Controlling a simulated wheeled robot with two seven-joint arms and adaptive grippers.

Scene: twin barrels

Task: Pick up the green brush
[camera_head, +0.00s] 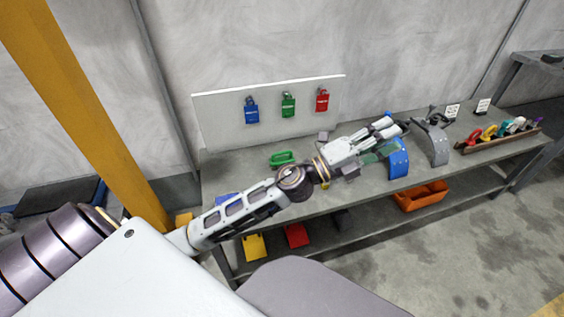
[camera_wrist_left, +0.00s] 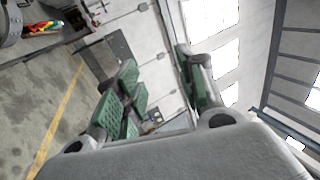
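A green object with a loop-like handle (camera_head: 283,158), which looks like the green brush, lies on the grey workbench (camera_head: 240,170) below the white board. My left arm reaches across the bench, and the left gripper (camera_head: 387,139) is to the right of the green object, near the blue arched piece. Its fingers with green pads are apart in the left wrist view (camera_wrist_left: 160,95), with nothing between them. The green object is not seen in the wrist view. My right gripper is not in view.
A blue arch (camera_head: 398,158) and a grey arch (camera_head: 433,143) stand by the gripper. A rack of coloured tools (camera_head: 500,134) is at the right. Blue, green and red padlocks hang on the board (camera_head: 215,108). An orange bin (camera_head: 421,196) sits on the lower shelf.

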